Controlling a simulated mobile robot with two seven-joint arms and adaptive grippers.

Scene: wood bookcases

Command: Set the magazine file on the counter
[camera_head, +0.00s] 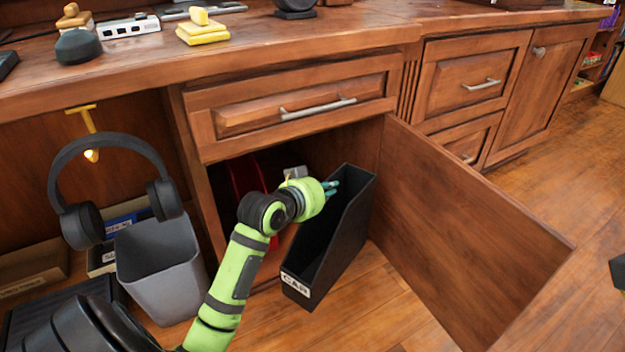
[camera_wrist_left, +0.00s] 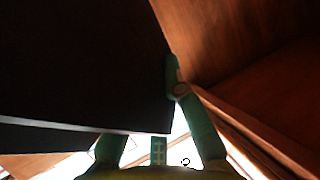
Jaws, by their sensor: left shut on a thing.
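The black magazine file (camera_head: 338,240), with a white label on its low front end, is upright in front of the open cabinet under the counter. My left gripper (camera_head: 331,187) is shut on its upper edge, near the tall back part. In the left wrist view the file (camera_wrist_left: 85,65) is a large dark panel, with green fingers beside it. Whether its bottom touches anything is hard to tell. The wooden counter (camera_head: 310,45) runs above the cabinet. My right gripper is not in view.
The open cabinet door (camera_head: 470,240) stands just right of the file. A grey bin (camera_head: 160,280) and headphones (camera_head: 112,150) on a hook are at left. Yellow sponges (camera_head: 203,34) and a dark rounded object (camera_head: 78,47) sit on the counter; its middle front is clear.

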